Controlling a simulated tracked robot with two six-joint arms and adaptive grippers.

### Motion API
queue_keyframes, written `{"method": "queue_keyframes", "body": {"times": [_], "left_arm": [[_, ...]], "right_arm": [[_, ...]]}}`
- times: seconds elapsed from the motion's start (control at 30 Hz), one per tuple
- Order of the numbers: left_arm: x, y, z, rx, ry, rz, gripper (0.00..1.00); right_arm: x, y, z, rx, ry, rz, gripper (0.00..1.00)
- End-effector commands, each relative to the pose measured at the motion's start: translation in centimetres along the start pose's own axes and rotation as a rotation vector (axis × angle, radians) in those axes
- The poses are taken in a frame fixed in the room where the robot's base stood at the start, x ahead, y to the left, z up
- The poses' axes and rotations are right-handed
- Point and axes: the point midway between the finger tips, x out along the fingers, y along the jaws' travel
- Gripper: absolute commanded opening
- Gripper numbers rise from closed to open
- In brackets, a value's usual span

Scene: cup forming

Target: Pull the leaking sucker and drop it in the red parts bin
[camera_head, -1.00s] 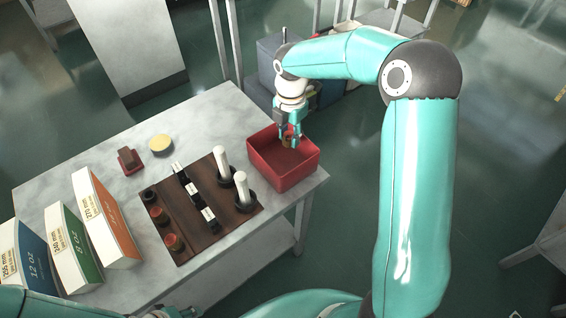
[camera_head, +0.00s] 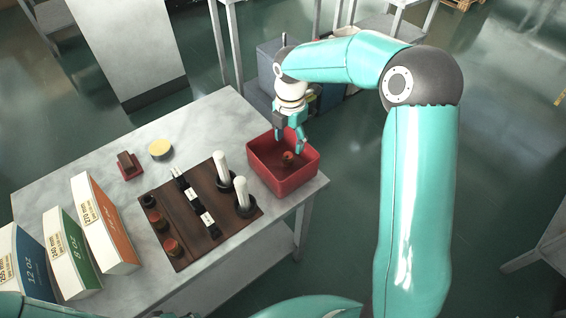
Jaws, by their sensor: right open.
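My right gripper (camera_head: 290,142) hangs over the red parts bin (camera_head: 305,181) with its fingers spread. A small reddish-brown sucker (camera_head: 288,158) lies inside the bin on its floor, just below the fingers and apart from them as far as I can tell. Two other reddish suckers (camera_head: 171,247) and a dark one (camera_head: 149,200) stand along the left side of the brown board (camera_head: 190,252). I cannot tell from here which sucker leaks. Only a small part of my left gripper (camera_head: 172,313) shows at the bottom edge; its fingers are not clear.
Two white-topped black-based posts (camera_head: 224,170) and black labelled parts (camera_head: 192,198) stand on the board. A yellow-topped round tin (camera_head: 160,149) and a small red tray with a brown block (camera_head: 128,165) sit behind. Several cartons (camera_head: 105,222) stand at the left of the marble table (camera_head: 205,114).

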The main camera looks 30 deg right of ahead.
Motion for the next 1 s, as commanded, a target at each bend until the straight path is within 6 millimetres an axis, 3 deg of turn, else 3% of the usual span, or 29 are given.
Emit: {"method": "queue_keyframes", "body": {"times": [0.5,0.7,1.0], "left_arm": [[0.0,0.0,0.0,0.0,0.0,0.0,0.4],[0.0,0.0,0.0,0.0,0.0,0.0,0.4],[0.1,0.0,0.0,0.0,-0.001,0.0,0.4]], "right_arm": [[-9.4,0.1,0.0,-0.001,-0.001,0.005,0.61],[-10.9,0.1,0.0,-0.001,0.0,0.002,0.61],[-11.0,0.0,0.0,0.0,0.0,0.001,0.61]]}}
